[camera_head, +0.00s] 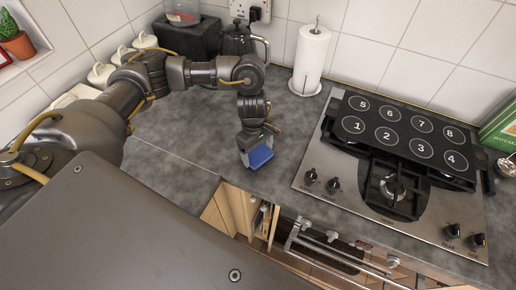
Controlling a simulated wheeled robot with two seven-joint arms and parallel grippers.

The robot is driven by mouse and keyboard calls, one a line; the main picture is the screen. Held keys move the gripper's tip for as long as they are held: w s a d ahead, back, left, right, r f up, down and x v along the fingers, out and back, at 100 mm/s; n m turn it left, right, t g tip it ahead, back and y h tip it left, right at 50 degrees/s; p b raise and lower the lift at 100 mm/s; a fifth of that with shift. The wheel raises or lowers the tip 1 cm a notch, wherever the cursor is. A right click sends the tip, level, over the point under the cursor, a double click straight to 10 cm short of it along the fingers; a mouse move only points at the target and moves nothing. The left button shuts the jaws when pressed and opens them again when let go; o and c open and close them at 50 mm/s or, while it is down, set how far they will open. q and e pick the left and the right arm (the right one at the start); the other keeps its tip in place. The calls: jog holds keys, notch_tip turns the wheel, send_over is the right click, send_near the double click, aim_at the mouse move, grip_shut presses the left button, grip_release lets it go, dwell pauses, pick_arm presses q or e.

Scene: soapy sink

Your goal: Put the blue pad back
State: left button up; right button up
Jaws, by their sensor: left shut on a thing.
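The blue pad (260,156) is in the fingers of my left gripper (255,147), near the front edge of the grey worktop. My left gripper is shut on the pad and points down. I cannot tell whether the pad touches the worktop or is held just above it. The fingers hide the pad's upper part. My right gripper is not in view.
A hob (340,180) with a black numbered board (400,120) over it stands to the right. A paper roll (311,62), a kettle (238,40) and a dark box (190,38) stand at the back. Below the front edge, a cupboard (238,208) appears open. Worktop around the pad is clear.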

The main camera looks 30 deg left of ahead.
aim_at(255, 151)
pick_arm(q)
jog(key=shift+f+b, duration=0.2)
jog(key=shift+b, duration=0.1)
jog(key=o, duration=1)
jog(key=shift+c, duration=0.2)
jog(key=shift+r, duration=0.1)
jog(key=shift+r+p, duration=0.15)
jog(key=shift+p, duration=0.15)
jog(key=shift+w+r, duration=0.1)
jog(key=shift+r, duration=0.15)
notch_tip(255, 151, up, 11)
jog(key=a+b, duration=0.1)
jog(key=b, duration=0.2)
jog(key=shift+w+r, duration=0.15)
jog(key=shift+r, duration=0.05)
